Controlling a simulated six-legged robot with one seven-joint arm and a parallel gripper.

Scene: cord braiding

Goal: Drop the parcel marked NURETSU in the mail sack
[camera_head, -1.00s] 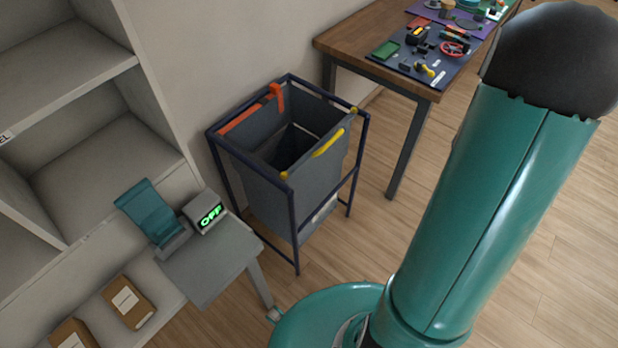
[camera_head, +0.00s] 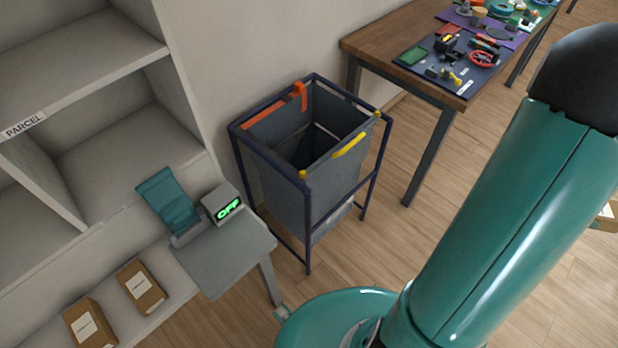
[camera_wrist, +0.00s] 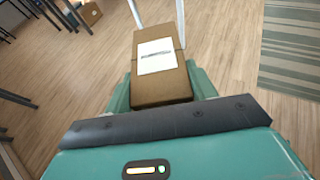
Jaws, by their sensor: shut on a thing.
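The mail sack (camera_head: 338,182) is a grey fabric bag hung open in a dark blue frame, with orange and yellow clips on its rim. It stands on the floor in the middle of the head view, and its visible inside is dark. In the wrist view my gripper (camera_wrist: 161,90) is shut on a brown parcel (camera_wrist: 160,93) with a white label; its writing is too small to read. A bit of a brown box with a white label (camera_head: 607,212) shows at the right edge of the head view, beside my arm. My gripper is not over the sack.
Shelving with a PARCEL label (camera_head: 25,125) stands left, with two brown boxes (camera_head: 140,287) low down. A wooden table (camera_head: 400,50) with tools is behind right.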

